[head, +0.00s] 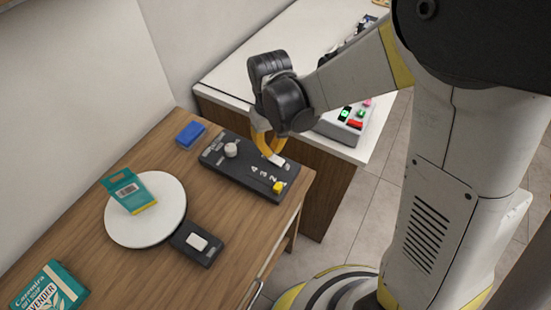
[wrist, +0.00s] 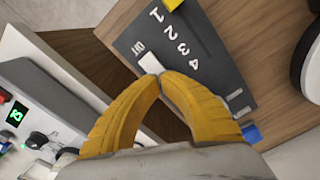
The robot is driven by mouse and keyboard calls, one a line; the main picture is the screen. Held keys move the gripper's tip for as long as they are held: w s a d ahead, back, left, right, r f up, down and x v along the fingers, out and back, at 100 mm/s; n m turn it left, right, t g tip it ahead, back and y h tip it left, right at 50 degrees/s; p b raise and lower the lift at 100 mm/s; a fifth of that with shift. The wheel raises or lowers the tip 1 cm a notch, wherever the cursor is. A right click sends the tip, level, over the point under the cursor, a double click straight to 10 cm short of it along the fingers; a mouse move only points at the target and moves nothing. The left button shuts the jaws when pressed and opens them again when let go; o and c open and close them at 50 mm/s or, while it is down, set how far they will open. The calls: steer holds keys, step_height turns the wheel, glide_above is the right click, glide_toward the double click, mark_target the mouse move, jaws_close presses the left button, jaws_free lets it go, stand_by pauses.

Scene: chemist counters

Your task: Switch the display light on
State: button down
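A dark control panel (head: 218,160) lies on the wooden counter, with a pale round knob (head: 231,150), printed numbers, a yellow piece (head: 278,187) and a white switch piece (head: 277,160). In the wrist view, the panel (wrist: 205,60) shows "OFF" beside the white piece (wrist: 151,60). My gripper (wrist: 159,75) has its yellow fingertips together at the edge of that piece; I cannot tell whether they touch it. It points down over the panel in the head view (head: 271,155). No lit display lamp can be made out.
A white round plate (head: 120,228) bears a teal box (head: 130,190); a dark base with a white button (head: 198,242) joins it. A device with lit buttons (head: 345,122) stands on the white counter behind.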

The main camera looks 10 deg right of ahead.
mark_target(273, 157)
steer(key=shift+f+b, duration=1.1)
steer(key=shift+f, duration=0.3)
stand_by(0.4)
steer(key=shift+r+p, duration=2.6)
steer(key=shift+r, duration=0.95)
steer(key=shift+d+r, duration=0.2)
steer(key=shift+r, duration=0.1)
steer(key=s+d+r+m+t+b, duration=0.2)
steer(key=s+d+r+m+t, duration=0.2)
steer(key=s+d+r+t, duration=0.3)
steer(key=s+d+r, duration=0.3)
steer(key=d+r, duration=0.1)
steer(key=d, duration=0.2)
steer(key=shift+s, duration=0.4)
